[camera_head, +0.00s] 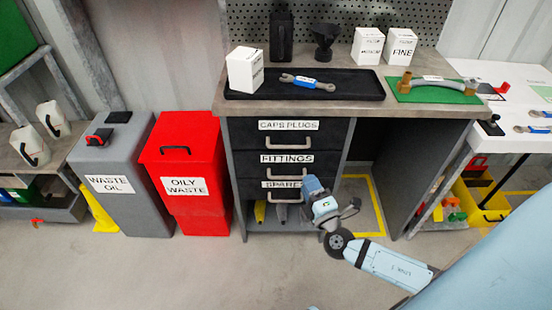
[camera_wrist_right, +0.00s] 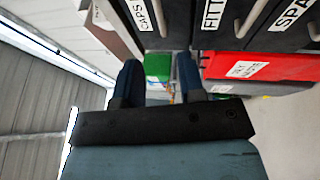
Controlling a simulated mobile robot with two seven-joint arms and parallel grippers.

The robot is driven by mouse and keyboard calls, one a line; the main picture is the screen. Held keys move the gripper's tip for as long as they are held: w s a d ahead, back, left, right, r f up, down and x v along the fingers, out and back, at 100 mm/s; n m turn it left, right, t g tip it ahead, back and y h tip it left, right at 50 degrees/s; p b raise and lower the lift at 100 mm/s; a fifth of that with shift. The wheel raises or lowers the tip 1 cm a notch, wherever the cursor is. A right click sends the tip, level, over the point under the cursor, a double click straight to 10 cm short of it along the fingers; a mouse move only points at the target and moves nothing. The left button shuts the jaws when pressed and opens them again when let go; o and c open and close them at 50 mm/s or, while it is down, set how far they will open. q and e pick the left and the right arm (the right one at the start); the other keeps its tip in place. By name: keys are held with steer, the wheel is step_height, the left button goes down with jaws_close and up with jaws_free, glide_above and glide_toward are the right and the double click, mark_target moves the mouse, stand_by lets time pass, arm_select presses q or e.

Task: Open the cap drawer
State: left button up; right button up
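The cap drawer (camera_head: 242,132) is the top drawer of the workbench, labelled CAPS PLUGS, with a light bar handle (camera_head: 288,144). It looks shut, its front in line with the drawers below. In the right wrist view its label (camera_wrist_right: 138,13) shows at the top. My right gripper (camera_head: 312,186) is below it, in front of the lowest drawer's right end. In the right wrist view my right gripper (camera_wrist_right: 158,84) has its two dark fingers apart, with nothing between them. My left gripper is not in view.
Below are the FITTINGS drawer (camera_head: 246,162) and the SPARE drawer (camera_head: 246,188). A red oily-waste bin (camera_head: 187,150) and grey waste-oil bin (camera_head: 135,140) stand to the left. The benchtop (camera_head: 420,108) holds a black tray, boxes and a green mat. Open floor lies in front.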

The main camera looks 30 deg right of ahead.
mark_target(288, 147)
steer(key=x, duration=1.4)
steer(key=shift+a+p, duration=0.15)
steer(key=shift+p, duration=0.25)
jaws_close()
